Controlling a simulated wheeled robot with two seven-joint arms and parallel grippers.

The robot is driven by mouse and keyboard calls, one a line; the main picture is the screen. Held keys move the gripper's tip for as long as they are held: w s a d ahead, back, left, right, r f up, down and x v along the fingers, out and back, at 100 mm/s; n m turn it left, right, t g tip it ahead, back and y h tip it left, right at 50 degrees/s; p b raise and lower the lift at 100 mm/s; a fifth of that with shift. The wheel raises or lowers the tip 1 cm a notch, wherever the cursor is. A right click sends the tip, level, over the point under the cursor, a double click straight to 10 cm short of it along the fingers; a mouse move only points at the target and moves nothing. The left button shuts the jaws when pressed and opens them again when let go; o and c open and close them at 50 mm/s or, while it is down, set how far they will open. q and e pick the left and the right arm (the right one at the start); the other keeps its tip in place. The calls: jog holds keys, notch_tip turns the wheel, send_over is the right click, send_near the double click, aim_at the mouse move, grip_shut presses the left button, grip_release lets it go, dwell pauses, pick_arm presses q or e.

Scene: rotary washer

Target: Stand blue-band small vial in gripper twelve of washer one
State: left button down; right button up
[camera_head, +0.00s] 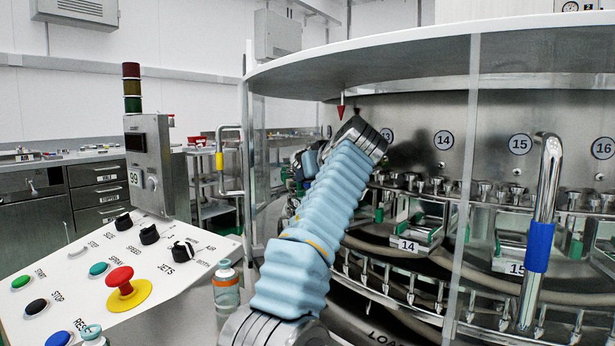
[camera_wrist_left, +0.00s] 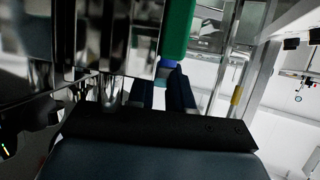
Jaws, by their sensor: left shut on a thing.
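My left arm in its blue sleeve crosses the middle of the head view, and its wrist hides the gripper from that camera. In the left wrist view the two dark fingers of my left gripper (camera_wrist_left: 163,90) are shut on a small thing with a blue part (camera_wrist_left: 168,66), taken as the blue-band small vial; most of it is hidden. A green block and shiny metal washer parts are close around the fingertips. Washer one (camera_head: 444,100) fills the right of the head view, with plates 14, 15 and 16 readable. Station twelve is not readable. My right gripper is not in view.
A control panel (camera_head: 185,250) with a red stop button (camera_head: 121,279) is at the left. An orange-banded bottle (camera_head: 226,291) stands beside it. A clear guard post and a chrome handle with a blue grip (camera_head: 537,247) stand in front of the washer.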

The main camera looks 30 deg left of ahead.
pick_arm(q)
jog(key=shift+f, duration=0.25)
jog(key=c, duration=1.3)
grip_release()
jog(key=shift+r, duration=0.3)
jog(key=shift+s+d+r+p, duration=0.1)
jog(key=shift+d+r+p, duration=0.1)
jog(key=shift+p, duration=0.1)
jog(key=v, duration=1.1)
jog(key=shift+s+d, duration=0.15)
jog(key=shift+s, duration=0.1)
